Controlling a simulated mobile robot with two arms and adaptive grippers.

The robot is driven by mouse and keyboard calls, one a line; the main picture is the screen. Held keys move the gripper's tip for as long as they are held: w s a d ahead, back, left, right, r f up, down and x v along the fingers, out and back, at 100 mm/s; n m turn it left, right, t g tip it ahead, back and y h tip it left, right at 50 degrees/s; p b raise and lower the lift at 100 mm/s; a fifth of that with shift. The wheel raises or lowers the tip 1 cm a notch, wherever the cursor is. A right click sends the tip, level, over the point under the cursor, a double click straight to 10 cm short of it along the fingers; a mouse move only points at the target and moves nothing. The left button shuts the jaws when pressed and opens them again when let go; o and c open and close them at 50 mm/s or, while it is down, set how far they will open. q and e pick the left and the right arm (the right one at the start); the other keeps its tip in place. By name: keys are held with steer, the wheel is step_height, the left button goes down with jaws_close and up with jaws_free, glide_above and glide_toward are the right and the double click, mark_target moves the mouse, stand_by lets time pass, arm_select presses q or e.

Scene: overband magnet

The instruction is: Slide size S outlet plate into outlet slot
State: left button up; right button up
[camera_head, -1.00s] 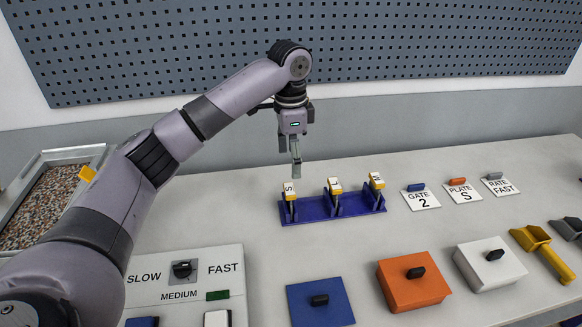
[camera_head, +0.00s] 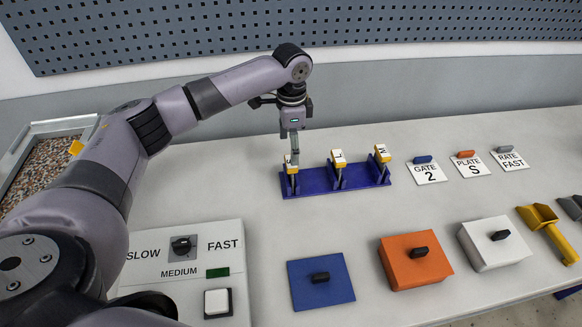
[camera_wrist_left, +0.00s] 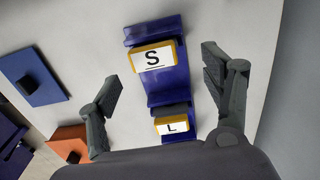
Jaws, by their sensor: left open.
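The S plate (camera_head: 291,169), with a yellow-edged white label top, stands in the leftmost place of a blue rack (camera_head: 318,187). In the left wrist view the S plate (camera_wrist_left: 152,58) reads "S" and lies ahead, between the lines of the two fingers. My left gripper (camera_head: 295,151) is open, pointing down right over the S plate. The L plate (camera_wrist_left: 173,126) stands beside it in the rack, and the M plate (camera_head: 382,153) stands at the right end. I cannot make out the outlet slot in these views. My right gripper is not in view.
Cards reading "GATE 2" (camera_head: 426,172), "PLATE S" (camera_head: 470,165) and "RATE FAST" (camera_head: 510,159) lie right of the rack. Blue (camera_head: 335,290), orange (camera_head: 414,268) and white (camera_head: 492,250) knobbed blocks are in front. A speed panel (camera_head: 162,258) is at front left.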

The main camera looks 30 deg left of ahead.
mark_target(291, 173)
arm_select(q)
steer(key=shift+s+d+f+p, duration=0.15)
steer(key=shift+f+p, duration=0.1)
steer(key=shift+f, duration=0.7)
steer(key=shift+s+a+f+p, duration=0.1)
steer(key=shift+f+p, duration=0.1)
steer(key=shift+f, duration=0.75)
steer(key=shift+s+d+f+p, duration=0.15)
steer(key=shift+f+p, duration=0.1)
steer(key=shift+f, duration=0.7)
steer(key=shift+c, duration=0.5)
steer(key=c, duration=1.2)
steer(key=shift+o, duration=0.2)
steer(key=shift+r, duration=0.1)
